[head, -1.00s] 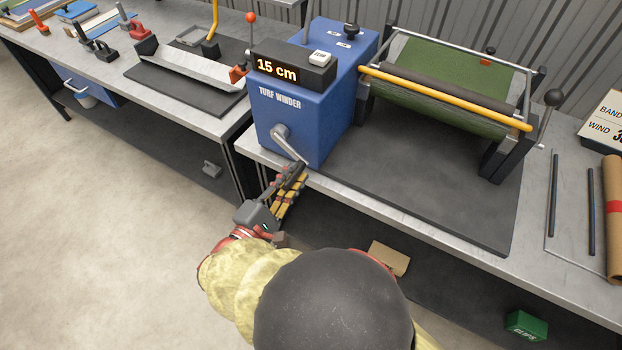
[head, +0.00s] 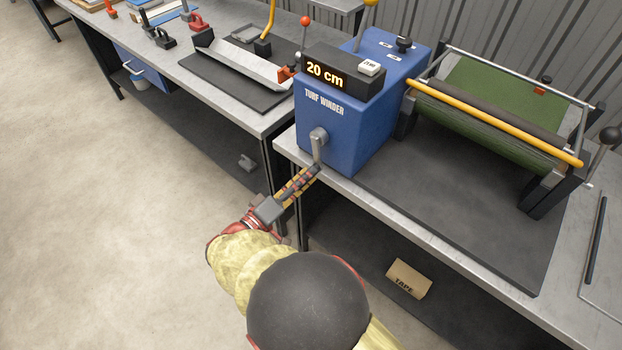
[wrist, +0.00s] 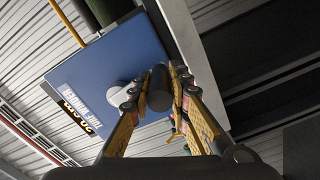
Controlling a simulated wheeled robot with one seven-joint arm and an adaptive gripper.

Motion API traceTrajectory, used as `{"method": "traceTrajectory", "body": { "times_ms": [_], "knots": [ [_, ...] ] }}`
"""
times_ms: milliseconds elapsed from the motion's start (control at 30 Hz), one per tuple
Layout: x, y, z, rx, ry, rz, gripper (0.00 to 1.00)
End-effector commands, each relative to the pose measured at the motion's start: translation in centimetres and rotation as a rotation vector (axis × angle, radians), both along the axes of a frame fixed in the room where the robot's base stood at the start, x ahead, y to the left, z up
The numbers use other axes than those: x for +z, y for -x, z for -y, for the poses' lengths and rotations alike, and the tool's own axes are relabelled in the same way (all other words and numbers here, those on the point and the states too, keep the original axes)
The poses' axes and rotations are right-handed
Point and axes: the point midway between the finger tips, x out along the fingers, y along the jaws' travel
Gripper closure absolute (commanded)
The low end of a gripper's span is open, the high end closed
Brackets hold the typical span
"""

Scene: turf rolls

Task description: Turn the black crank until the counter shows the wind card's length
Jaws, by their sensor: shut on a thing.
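The blue turf winder (head: 345,125) stands on the bench, and its counter (head: 328,76) reads 20 cm. The grey crank arm (head: 318,147) hangs down from the hub on its front face. My gripper (head: 312,173) is at the low end of the crank, shut on the crank's black handle. In the wrist view the black handle (wrist: 160,88) sits between the two fingers, in front of the blue housing (wrist: 95,70). Green turf (head: 475,120) lies on the roller frame at the right. The wind card is not in view now.
A yellow bar (head: 500,125) crosses the front of the roller frame. A black ball-topped lever (head: 609,136) stands at the far right. A cardboard tape box (head: 408,279) lies on the lower shelf. Another bench (head: 215,105) with tools stands at the left; the floor there is clear.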

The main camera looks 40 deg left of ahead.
Motion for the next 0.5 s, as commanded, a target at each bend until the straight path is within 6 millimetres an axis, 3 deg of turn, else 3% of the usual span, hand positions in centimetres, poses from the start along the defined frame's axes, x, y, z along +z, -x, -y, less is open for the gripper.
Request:
{"method": "traceTrajectory", "body": {
  "times_ms": [33, 500],
  "knots": [
    [-0.98, 0.03, 0.09, -0.001, -0.011, -0.009, 1.0],
    [-1.03, -0.01, -0.85, 0.0, -0.111, -0.001, 1.0]
  ]
}}
